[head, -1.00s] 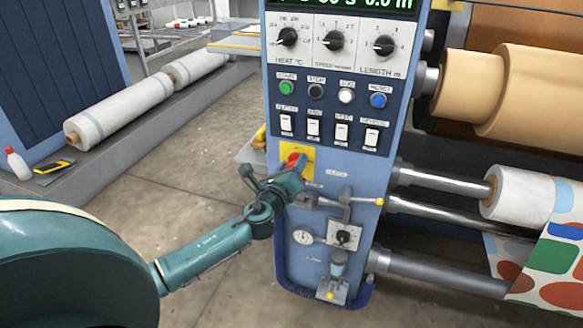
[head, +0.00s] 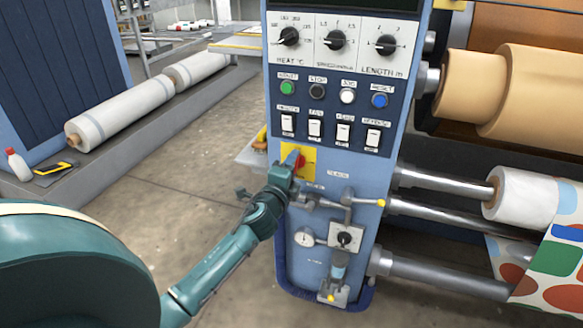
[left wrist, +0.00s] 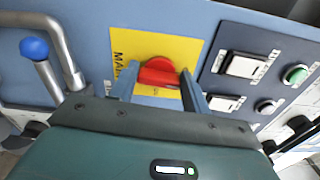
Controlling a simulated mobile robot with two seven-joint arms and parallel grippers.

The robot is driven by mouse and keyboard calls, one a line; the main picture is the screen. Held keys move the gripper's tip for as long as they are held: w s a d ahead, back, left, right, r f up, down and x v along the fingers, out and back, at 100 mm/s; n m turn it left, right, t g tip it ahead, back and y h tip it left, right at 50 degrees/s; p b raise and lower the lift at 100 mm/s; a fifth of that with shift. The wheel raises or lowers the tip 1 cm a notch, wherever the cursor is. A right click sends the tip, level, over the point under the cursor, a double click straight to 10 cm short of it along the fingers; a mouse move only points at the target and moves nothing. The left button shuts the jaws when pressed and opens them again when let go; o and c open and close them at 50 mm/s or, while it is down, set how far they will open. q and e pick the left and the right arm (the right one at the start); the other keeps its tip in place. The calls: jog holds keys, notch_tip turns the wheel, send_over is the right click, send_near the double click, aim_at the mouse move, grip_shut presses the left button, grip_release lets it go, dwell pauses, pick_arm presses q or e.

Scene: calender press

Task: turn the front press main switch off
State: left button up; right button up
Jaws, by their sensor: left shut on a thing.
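The main switch is a red rotary knob (head: 301,161) on a yellow plate (head: 309,168), low on the blue front panel of the press. My left gripper (head: 293,156) is at the knob and partly covers it and the plate. In the left wrist view the red knob (left wrist: 159,73) sits between the two fingers of my left gripper (left wrist: 160,80), on the yellow plate (left wrist: 182,48) with black lettering partly visible. The gripper is shut on the knob. The display (head: 345,4) at the top of the panel is dark. My right gripper is not in view.
Above the switch are white rocker switches (head: 314,129), coloured buttons (head: 288,88) and dials (head: 336,39). Rollers (head: 450,184) extend to the right. Open floor (head: 165,225) lies to the left.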

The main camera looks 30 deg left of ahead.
pick_arm(q)
jog(key=shift+n, duration=0.7)
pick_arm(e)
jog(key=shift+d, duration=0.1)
pick_arm(q)
jog(key=o, duration=1)
jog(key=p+v, duration=0.1)
jog(key=v, duration=1.2)
jog(key=shift+p, duration=0.35)
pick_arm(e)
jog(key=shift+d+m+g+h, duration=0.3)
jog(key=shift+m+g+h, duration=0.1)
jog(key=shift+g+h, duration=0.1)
pick_arm(q)
jog(key=shift+d, duration=0.1)
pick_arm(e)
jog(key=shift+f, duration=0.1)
